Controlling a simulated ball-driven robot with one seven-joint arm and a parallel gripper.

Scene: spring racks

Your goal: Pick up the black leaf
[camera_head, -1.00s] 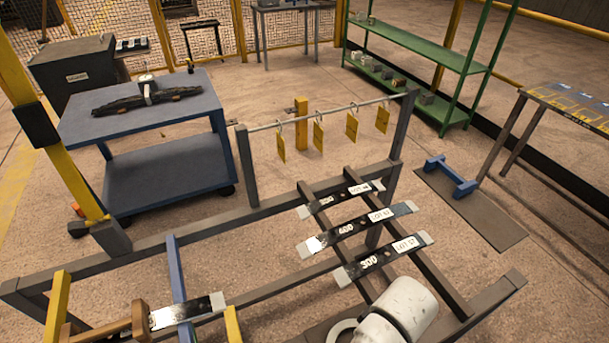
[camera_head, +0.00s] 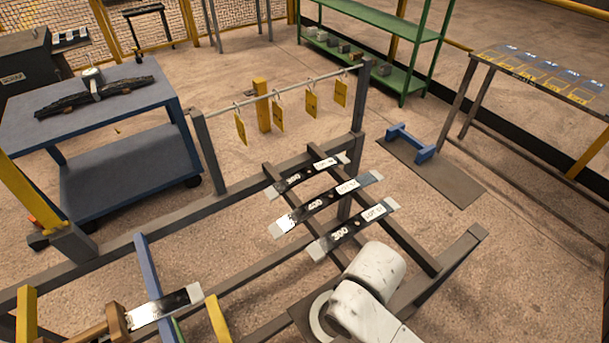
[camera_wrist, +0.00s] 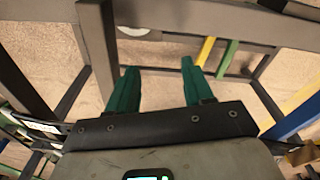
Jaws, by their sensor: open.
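Several black leaves with pale ends lie in view, so I cannot tell which one is meant. Another black leaf (camera_head: 165,306) lies at lower left, across a blue bar. My gripper (camera_wrist: 158,68) shows in the wrist view with two green fingers apart and nothing between them. In the head view my white arm hides its surroundings just below the 300 leaf; my gripper is not visible there.
Dark rack beams (camera_head: 130,236) run around the leaves. Yellow tags (camera_head: 311,104) hang from a rail behind. A blue cart (camera_head: 130,128) holding a dark leaf stack (camera_head: 92,94) stands at left. Green shelves (camera_head: 385,34) and a table (camera_head: 545,75) stand behind and at right.

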